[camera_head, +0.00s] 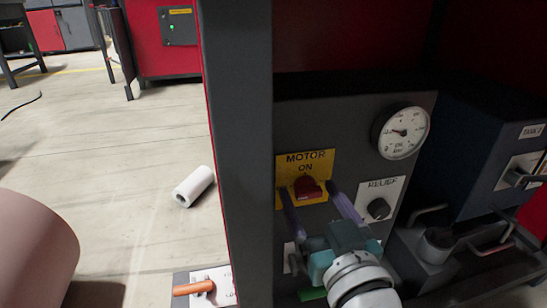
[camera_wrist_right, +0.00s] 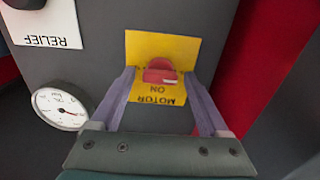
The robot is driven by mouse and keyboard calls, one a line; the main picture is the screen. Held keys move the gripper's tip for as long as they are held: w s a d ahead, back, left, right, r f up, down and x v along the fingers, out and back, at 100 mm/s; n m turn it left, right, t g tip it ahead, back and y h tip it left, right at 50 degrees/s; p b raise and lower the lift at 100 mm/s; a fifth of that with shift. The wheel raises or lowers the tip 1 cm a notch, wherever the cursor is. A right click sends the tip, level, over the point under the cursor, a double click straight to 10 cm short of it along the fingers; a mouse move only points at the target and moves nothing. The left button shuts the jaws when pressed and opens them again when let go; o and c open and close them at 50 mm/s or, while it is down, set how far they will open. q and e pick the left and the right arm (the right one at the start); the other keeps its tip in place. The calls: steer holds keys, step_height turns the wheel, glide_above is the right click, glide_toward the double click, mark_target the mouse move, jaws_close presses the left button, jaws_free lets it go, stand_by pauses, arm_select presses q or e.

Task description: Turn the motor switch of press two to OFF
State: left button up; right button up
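The motor switch (camera_head: 307,187) is a red knob on a yellow plate (camera_head: 318,162) lettered MOTOR ON, on the dark front panel. The wrist view shows the red switch (camera_wrist_right: 160,77) upside down, between my finger tips. My right gripper (camera_head: 308,190) is open, with one purple finger on each side of the switch. Gaps show between the knob and both fingers, so it is not gripped. The lower part of the yellow plate and any OFF lettering are not visible. My left gripper is not in view.
A RELIEF knob (camera_head: 378,209) is close right of the gripper, below a round gauge (camera_head: 401,132). A dark post (camera_head: 238,150) stands left. An orange handle (camera_head: 193,288) juts out at lower left. A white roll (camera_head: 193,187) lies on the floor. TANK 2 (camera_head: 500,150) is at right.

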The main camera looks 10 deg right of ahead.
steer(key=shift+s, duration=0.25)
steer(key=s+p, duration=0.4)
steer(key=s, duration=0.5)
steer(key=shift+s+d, duration=0.2)
steer(key=shift+f, duration=0.1)
